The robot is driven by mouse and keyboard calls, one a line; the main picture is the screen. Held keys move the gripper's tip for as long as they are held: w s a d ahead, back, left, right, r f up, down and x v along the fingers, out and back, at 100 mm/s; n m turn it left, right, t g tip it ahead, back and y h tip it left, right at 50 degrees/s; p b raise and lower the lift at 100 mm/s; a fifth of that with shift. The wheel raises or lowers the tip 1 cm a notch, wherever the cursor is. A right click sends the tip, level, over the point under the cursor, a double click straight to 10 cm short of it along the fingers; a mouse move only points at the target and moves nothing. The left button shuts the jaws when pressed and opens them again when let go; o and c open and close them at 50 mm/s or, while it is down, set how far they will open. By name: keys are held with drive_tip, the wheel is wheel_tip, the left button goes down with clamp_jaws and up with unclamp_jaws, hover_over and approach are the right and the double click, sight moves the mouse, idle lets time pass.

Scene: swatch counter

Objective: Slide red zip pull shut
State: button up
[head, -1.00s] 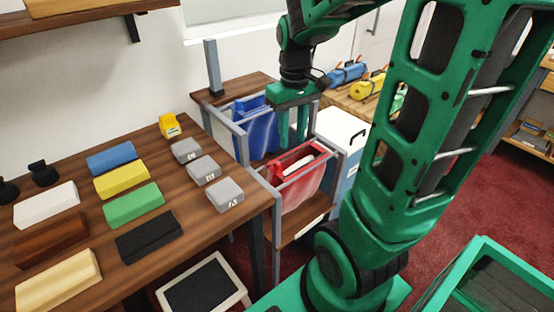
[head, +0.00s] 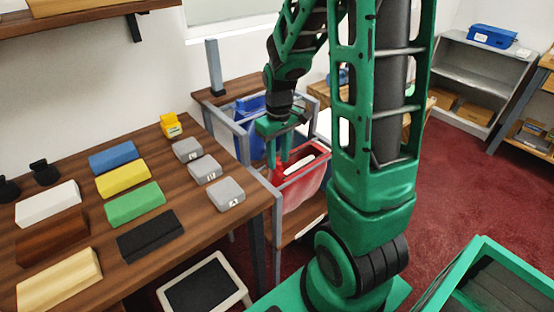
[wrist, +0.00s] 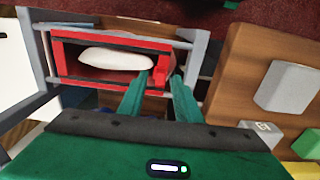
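The red bag (head: 308,188) hangs in a grey frame beside the wooden table. Its top is open in the wrist view (wrist: 70,70), and a white pillow-like item (wrist: 115,59) shows inside. A small red piece, which looks like the zip pull (wrist: 162,75), stands at the bag's right end in the wrist view. My gripper (head: 278,166) points down at the bag's near-left end. In the wrist view my gripper (wrist: 160,82) has its fingers apart, with the red pull between or just beyond the tips. I cannot tell whether they touch it.
A blue bag (head: 250,118) hangs in the same frame behind the red one. Grey rails (head: 262,178) surround the bags closely. The wooden table (head: 85,225) at left holds coloured blocks and grey blocks (head: 225,195). A grey shelf (head: 470,85) stands at the back right.

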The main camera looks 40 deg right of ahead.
drive_tip(key=shift+f, duration=0.65)
clamp_jaws()
drive_tip(key=shift+d, duration=0.1)
